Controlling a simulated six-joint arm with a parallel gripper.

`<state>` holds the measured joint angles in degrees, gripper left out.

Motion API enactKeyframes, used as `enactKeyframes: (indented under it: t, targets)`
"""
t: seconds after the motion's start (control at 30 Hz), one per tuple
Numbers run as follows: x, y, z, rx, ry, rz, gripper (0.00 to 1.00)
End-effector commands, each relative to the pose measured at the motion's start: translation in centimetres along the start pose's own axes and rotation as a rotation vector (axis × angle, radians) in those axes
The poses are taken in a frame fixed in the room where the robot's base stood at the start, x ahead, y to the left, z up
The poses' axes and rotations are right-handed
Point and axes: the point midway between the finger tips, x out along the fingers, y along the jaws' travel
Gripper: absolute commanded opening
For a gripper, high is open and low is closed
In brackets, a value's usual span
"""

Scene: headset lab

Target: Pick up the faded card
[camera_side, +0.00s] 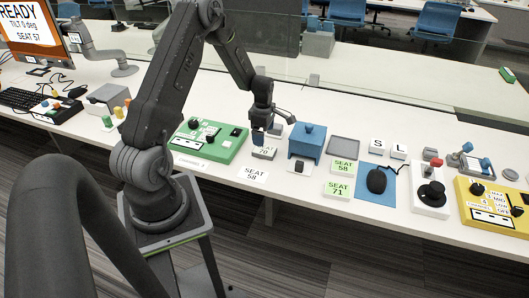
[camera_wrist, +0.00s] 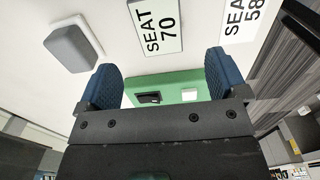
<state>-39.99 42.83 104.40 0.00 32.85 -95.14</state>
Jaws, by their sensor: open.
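A pale card reading SEAT 70 (camera_side: 264,152) lies on the white table below my gripper. It also shows in the wrist view (camera_wrist: 155,24), whitish with a thin darker edge, just beyond the fingers. A white SEAT 58 label (camera_side: 251,174) lies nearer the table's front edge and is partly cut off in the wrist view (camera_wrist: 240,15). The SEAT 70 card looks like the faded one, but I cannot be sure. My gripper (camera_side: 266,134) is open and empty above the table, its blue finger pads apart in the wrist view (camera_wrist: 161,80).
A green panel (camera_side: 224,152) lies left of the card and under the fingers. A blue box (camera_side: 306,146) stands to its right. Brighter green cards SEAT 58 (camera_side: 344,166) and SEAT 71 (camera_side: 339,190) lie further right, near a mouse (camera_side: 376,181). A grey block (camera_wrist: 75,43) shows beside the card.

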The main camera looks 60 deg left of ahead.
Motion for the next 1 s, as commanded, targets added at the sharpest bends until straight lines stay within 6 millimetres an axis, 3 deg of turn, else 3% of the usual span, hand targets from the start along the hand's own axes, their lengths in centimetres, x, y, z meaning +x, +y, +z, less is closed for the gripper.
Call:
enactKeyframes:
  t: [0.1,0.33,0.6,0.9,1.0]
  targets:
    - [1.6,0.0,0.0,0.001,0.000,-0.002,0.92]
    - [3.2,0.0,0.1,0.002,0.000,-0.002,0.92]
    - [6.8,0.1,0.4,0.002,0.000,-0.001,0.92]
    - [7.3,0.1,0.4,0.002,0.000,0.002,0.92]
    - [7.3,0.1,0.4,0.002,0.000,0.002,0.83]
